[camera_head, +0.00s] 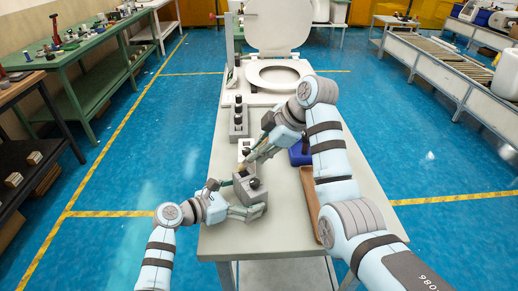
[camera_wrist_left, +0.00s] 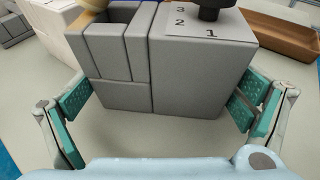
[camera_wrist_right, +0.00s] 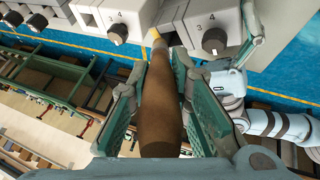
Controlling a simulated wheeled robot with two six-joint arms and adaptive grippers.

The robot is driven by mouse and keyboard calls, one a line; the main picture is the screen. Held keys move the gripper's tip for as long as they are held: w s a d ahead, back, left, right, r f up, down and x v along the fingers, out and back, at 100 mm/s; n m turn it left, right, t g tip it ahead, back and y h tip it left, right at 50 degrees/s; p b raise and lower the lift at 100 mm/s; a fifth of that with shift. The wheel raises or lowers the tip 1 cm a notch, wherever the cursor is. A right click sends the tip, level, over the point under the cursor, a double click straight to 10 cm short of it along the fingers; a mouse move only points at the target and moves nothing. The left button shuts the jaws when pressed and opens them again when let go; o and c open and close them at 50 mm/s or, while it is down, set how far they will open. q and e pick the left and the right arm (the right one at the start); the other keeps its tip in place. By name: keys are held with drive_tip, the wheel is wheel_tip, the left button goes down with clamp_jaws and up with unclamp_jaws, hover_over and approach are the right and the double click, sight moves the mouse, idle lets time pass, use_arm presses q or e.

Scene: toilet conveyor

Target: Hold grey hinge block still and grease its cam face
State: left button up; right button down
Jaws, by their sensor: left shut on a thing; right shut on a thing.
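The grey hinge block (camera_head: 254,196) stands on the grey table, with a black knob and a label numbered 1, 2, 3 on top in the left wrist view (camera_wrist_left: 205,65). My left gripper (camera_head: 240,204) is shut on it, its green pads (camera_wrist_left: 165,103) at the block's two sides. My right gripper (camera_head: 262,152) is shut on the brown handle (camera_wrist_right: 160,115) of a brush. The brush's yellowish tip (camera_wrist_right: 155,35) is at the block's slotted end, also seen in the left wrist view (camera_wrist_left: 95,5). Whether the tip touches the cam face cannot be told.
A grey rack with black knobs (camera_head: 238,128) stands behind the block. A blue container (camera_head: 299,153) and a long brown tray (camera_head: 309,200) lie to the right. A toilet with raised lid (camera_head: 277,76) stands at the far end.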

drive_tip(key=shift+w, duration=0.3)
drive_tip(key=shift+s+r, duration=0.1)
drive_tip(key=shift+s, duration=0.25)
drive_tip(key=shift+a, duration=0.3)
drive_tip(key=shift+w, duration=0.35)
drive_tip(key=shift+s, duration=0.35)
wheel_tip(320, 180, up, 7)
drive_tip(key=shift+f, duration=0.1)
idle(0.4)
